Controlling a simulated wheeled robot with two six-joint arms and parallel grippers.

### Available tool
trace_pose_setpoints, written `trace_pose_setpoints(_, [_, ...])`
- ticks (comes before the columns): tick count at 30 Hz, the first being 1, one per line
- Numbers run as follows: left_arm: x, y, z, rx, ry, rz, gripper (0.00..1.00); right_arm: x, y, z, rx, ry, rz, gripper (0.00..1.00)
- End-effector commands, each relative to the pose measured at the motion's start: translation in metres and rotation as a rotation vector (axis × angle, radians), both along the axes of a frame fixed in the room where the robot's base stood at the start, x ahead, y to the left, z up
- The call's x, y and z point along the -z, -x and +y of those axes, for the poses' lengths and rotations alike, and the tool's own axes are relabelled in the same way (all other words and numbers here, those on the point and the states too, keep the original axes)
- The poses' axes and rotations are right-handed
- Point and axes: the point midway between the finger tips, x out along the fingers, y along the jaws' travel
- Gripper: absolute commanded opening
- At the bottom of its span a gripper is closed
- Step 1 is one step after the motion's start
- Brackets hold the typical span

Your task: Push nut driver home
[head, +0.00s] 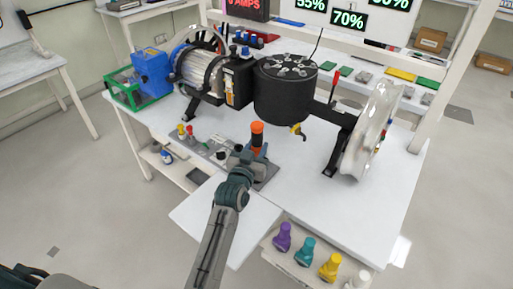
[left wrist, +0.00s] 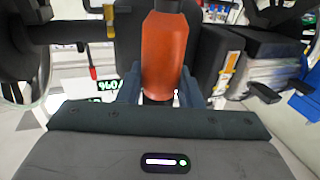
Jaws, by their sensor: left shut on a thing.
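A grey tool holder plate (head: 267,172) lies on the table beneath the gripper. The gripper hides the nut driver's lower end, so I cannot tell how deep it sits in the holder. My right gripper is not in view.
Yellow and red-handled tools (head: 189,131) stand at the holder's left end. Behind are a black drum (head: 285,92), a ribbed motor unit (head: 200,68) and a silver wheel (head: 372,130). Purple, teal and yellow bottles (head: 304,252) stand on a lower front shelf. The white tabletop (head: 310,205) is clear at front right.

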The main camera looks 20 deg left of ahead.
Motion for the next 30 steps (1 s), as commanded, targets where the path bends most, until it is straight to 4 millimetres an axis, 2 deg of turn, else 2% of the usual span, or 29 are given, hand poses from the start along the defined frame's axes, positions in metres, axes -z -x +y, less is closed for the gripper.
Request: trace_pose_setpoints(30, [0.011,0.0,0.0,0.0,0.0,-0.004,0.12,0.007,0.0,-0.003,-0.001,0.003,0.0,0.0])
